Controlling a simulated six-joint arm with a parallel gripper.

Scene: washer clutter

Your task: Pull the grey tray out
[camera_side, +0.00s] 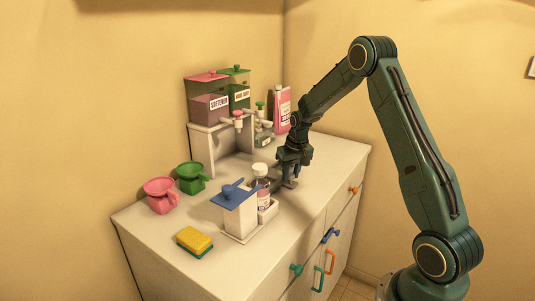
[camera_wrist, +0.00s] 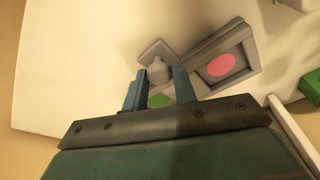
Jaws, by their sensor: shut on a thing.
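The grey tray (camera_wrist: 205,52) shows in the wrist view as a grey body with a pink oval (camera_wrist: 222,65) and a green oval (camera_wrist: 159,101) on it. A rounded grey knob (camera_wrist: 158,70) stands up from it. My gripper (camera_wrist: 158,88) has its two blue fingers on either side of this knob and is shut on it. In the side view my gripper (camera_side: 290,178) points down at the worktop, and only a small grey part of the tray (camera_side: 278,186) shows beside the fingers; the rest is hidden.
A white bottle (camera_side: 262,189) and a blue-lidded white container (camera_side: 238,210) stand close to the left of my gripper. Pink (camera_side: 160,194) and green (camera_side: 192,177) cups, a sponge (camera_side: 195,240) and a dispenser stand (camera_side: 202,150) are farther left. A pink bottle (camera_side: 279,110) stands behind.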

